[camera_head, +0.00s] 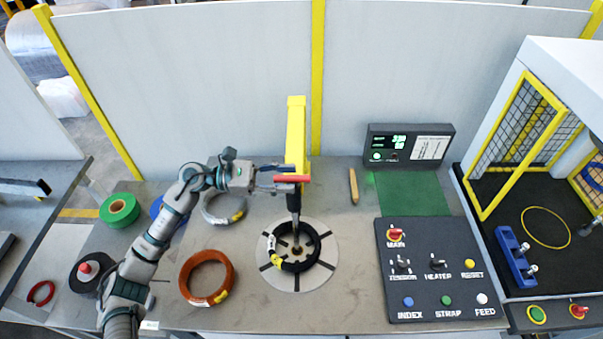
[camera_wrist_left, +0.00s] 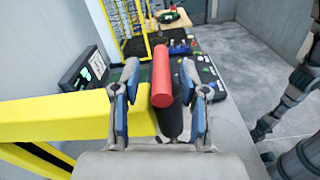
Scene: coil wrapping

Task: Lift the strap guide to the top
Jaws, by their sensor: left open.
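The strap guide shows as a dark vertical rod (camera_head: 293,203) with a red handle (camera_head: 293,178), in front of a yellow post (camera_head: 296,130). The rod's lower end is over a black coil (camera_head: 271,247) lying on a round slotted plate (camera_head: 322,277). My left gripper (camera_head: 284,177) is open, its fingers around the red handle. In the left wrist view, the red handle (camera_wrist_left: 161,80) stands between the two blue-padded fingers, with visible gaps on both sides. My right gripper is not in view.
A control panel (camera_head: 445,290) with knobs and buttons lies right of the plate. A green-lit display box (camera_head: 408,146) stands behind it. An orange coil (camera_head: 188,290), a grey coil (camera_head: 221,217) and a green roll (camera_head: 119,211) lie on the left. A fenced cell is at far right.

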